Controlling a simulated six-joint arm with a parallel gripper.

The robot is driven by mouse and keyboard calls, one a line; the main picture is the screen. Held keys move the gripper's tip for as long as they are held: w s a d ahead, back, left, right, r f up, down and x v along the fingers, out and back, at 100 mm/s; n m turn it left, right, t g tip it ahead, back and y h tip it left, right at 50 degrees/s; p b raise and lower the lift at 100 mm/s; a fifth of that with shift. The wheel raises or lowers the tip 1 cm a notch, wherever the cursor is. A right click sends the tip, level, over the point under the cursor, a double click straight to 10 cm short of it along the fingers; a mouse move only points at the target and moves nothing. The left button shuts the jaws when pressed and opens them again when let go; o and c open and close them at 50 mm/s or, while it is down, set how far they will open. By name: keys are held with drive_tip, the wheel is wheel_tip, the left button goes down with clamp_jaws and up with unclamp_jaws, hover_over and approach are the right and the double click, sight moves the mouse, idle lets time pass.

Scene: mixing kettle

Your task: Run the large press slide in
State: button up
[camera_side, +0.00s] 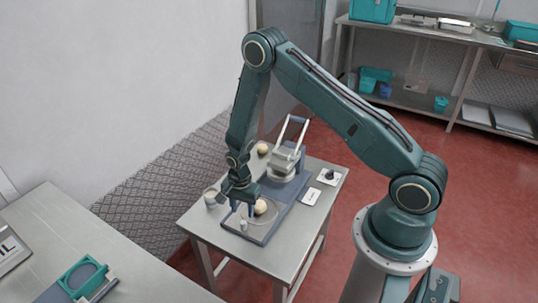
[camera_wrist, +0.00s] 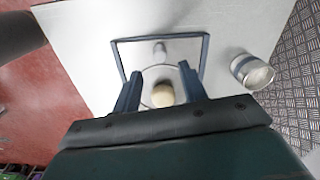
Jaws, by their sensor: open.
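The large press stands on the steel table, its blue-grey base (camera_side: 282,213) running toward the front left and its handled head (camera_side: 284,160) at the back. At the base's front end, the slide carries a round plate with a pale dough ball (camera_side: 261,207), clear of the head. A small light knob (camera_side: 243,225) is at the slide's front edge; it also shows in the wrist view (camera_wrist: 160,50). My gripper (camera_side: 241,204) is open and points down over this front end. In the wrist view its fingers (camera_wrist: 160,72) lie either side of the dough ball (camera_wrist: 163,96); contact cannot be told.
A pale cup (camera_side: 210,197) stands left of the base, seen at right in the wrist view (camera_wrist: 252,71). Another dough ball (camera_side: 262,148) lies at the back. A white card (camera_side: 311,196) and a small dial unit (camera_side: 329,177) are at right. Another bench (camera_side: 75,235) is at left.

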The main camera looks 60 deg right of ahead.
sight(243, 222)
drive_tip(key=shift+f, duration=3.75)
drive_tip(key=shift+c, duration=0.2)
clamp_jaws()
